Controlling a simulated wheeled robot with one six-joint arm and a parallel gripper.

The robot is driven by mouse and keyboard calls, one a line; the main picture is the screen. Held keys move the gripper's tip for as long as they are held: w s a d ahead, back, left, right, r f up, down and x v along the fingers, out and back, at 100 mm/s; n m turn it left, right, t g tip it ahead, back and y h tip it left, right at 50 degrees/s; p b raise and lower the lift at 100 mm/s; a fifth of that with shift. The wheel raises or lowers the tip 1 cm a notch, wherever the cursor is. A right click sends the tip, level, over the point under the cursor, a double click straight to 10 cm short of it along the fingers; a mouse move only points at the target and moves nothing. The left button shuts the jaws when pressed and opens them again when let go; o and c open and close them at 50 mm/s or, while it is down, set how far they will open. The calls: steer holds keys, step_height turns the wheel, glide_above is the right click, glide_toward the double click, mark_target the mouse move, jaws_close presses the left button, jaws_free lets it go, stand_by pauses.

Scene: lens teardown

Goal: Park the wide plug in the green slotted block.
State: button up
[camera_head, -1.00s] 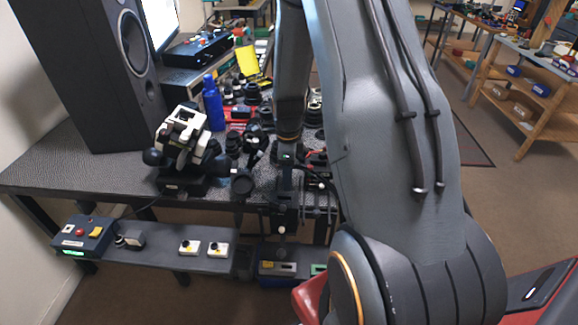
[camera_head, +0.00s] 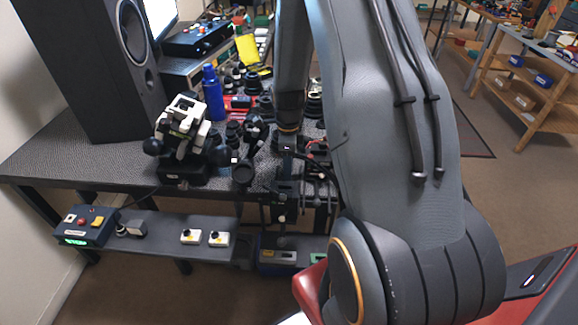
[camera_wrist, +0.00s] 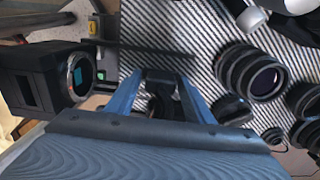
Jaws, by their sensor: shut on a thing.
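My gripper (camera_wrist: 160,80) points down at the front edge of the bench, with its two blue fingers closed around a dark piece (camera_wrist: 160,101), which I take to be the wide plug; its shape is mostly hidden. In the head view my gripper (camera_head: 282,222) is small and dark, in front of the bench and above the lower shelf. The green slotted block (camera_head: 318,258) shows only in part on the lower shelf, below and to the right of the gripper, partly covered by my arm. The held piece appears apart from it.
A yellow-marked slotted block (camera_head: 278,257) stands left of the green one. A button box (camera_head: 86,226) and two small white boxes (camera_head: 191,237) sit on the shelf's left. Above, the bench holds a clamped white device (camera_head: 184,118), a blue bottle (camera_head: 212,95) and several black lens parts (camera_wrist: 252,73).

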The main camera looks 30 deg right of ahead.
steer(key=shift+r+p, duration=0.65)
steer(key=shift+r, duration=0.3)
stand_by(0.7)
steer(key=shift+r+p, duration=1.4)
steer(key=shift+r, duration=0.7)
steer(key=shift+c, duration=0.5)
